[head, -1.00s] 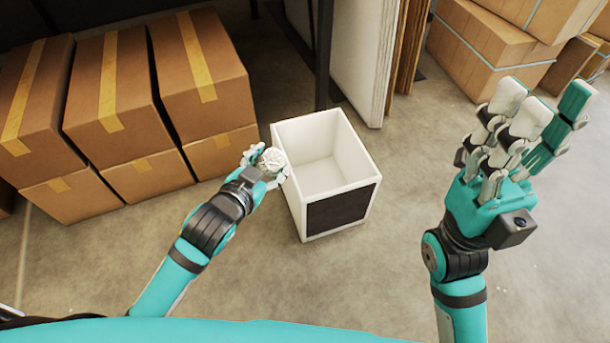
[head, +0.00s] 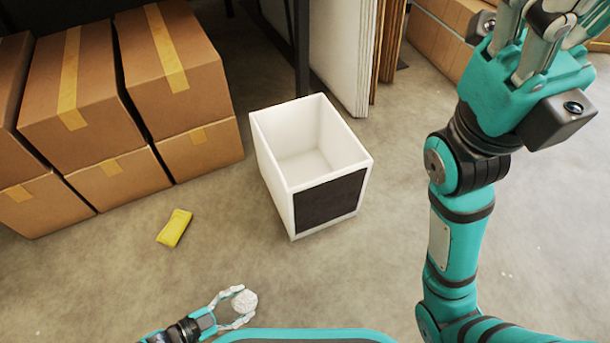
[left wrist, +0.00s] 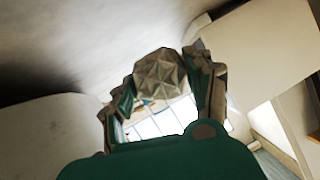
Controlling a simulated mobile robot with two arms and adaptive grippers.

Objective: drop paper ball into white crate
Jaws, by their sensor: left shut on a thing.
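The paper ball (head: 244,300) is a pale faceted ball at the bottom of the head view. My left gripper (head: 238,306) is shut on it, in front of the crate and well apart from it. In the left wrist view the ball (left wrist: 160,72) sits between the fingertips of the left gripper (left wrist: 160,85). The white crate (head: 279,183) stands upright on the floor, open at the top, with a dark panel on its front; its visible inside is empty. My right gripper (head: 535,40) is raised at the upper right; its fingertips are cut off by the frame.
Several taped cardboard boxes (head: 180,75) are stacked left of the crate. A yellow block (head: 174,228) lies on the floor in front of them. A dark post (head: 301,50) and white panels (head: 338,50) stand behind the crate. The floor between left gripper and crate is clear.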

